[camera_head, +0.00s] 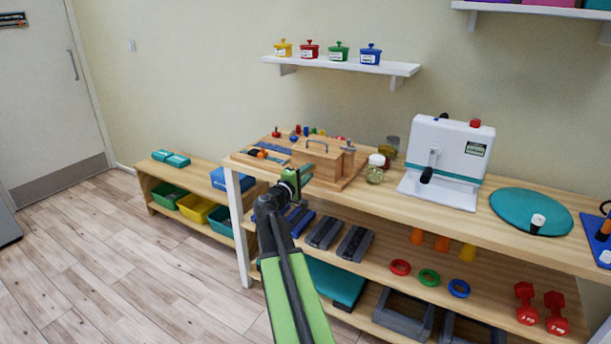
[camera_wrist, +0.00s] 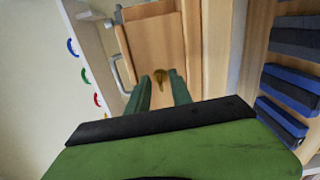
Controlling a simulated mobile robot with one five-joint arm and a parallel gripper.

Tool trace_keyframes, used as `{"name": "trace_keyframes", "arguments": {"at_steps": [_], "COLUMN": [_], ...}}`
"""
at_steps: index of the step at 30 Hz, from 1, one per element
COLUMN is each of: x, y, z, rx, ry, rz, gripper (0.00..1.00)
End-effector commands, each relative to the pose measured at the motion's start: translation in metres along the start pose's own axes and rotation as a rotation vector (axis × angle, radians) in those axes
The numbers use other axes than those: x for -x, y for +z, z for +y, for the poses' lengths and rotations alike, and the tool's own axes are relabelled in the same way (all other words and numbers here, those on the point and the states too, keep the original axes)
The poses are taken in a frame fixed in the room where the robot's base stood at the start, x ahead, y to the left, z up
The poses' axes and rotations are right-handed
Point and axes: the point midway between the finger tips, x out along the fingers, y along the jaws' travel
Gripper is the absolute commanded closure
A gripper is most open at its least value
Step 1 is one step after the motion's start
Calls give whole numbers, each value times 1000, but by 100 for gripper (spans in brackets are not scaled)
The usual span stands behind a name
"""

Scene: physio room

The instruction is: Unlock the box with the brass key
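The wooden box (camera_head: 320,158) stands on the wooden bench top, with a grey handle (camera_head: 317,142) on it. My gripper (camera_head: 300,178) is in front of the box, near the bench's front edge. In the wrist view a wooden panel (camera_wrist: 150,38), which looks like part of the box, lies ahead of my gripper (camera_wrist: 163,82). The small brass key (camera_wrist: 160,75) shows at this panel, between and just beyond the two green fingertips. The fingers are apart, with a visible gap around the key. Whether the key sits in a lock is too small to tell. The key cannot be made out in the head view.
A glass jar (camera_head: 375,168) stands right of the box, and a white crank device (camera_head: 447,163) farther right.

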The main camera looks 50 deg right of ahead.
Motion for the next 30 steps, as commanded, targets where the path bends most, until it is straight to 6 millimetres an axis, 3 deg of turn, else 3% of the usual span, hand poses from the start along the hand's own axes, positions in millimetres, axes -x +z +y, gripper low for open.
{"name": "trace_keyframes", "arguments": {"at_steps": [5,12,18,24,30], "x": [33,102,149,170,172], "y": [2,4,5,4,3], "z": [0,0,0,0,0], "rx": [0,0,0,-1,-1], "ry": [0,0,0,0,-1], "rz": [3,5,1,-2,-3], "gripper": [74,74,74,74,74]}}
